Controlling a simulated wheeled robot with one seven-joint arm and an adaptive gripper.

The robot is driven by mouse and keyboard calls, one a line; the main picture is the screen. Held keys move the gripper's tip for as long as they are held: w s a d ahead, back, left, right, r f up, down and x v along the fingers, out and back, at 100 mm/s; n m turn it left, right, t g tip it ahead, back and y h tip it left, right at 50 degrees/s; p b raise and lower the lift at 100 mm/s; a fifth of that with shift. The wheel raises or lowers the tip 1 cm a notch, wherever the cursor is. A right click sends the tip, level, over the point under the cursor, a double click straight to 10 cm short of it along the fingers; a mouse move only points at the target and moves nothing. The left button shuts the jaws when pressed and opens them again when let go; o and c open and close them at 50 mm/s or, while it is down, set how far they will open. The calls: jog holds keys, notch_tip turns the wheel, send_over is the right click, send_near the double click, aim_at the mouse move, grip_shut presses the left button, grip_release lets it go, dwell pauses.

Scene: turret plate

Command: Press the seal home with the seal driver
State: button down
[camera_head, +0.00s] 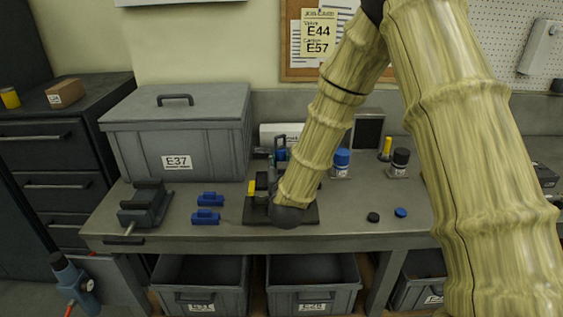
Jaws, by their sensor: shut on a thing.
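My gripper (264,182) is small and dark at the end of my sleeved arm, low over a dark plate (253,218) on the bench. My wrist covers much of it, and its fingertips are hard to make out. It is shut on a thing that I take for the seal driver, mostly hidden. A yellow patch (251,188) shows beside the gripper; I cannot tell what it belongs to. The seal and its seat are hidden, so I cannot tell whether the driver touches them.
A grey lidded box (210,130) stands at the left of the bench (340,225). A black (373,217) and a blue disc (400,212) lie nearer.

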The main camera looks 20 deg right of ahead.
aim_at(281, 146)
jog(key=shift+r+p, duration=1.35)
jog(key=shift+r, duration=1.5)
jog(key=shift+f, duration=0.1)
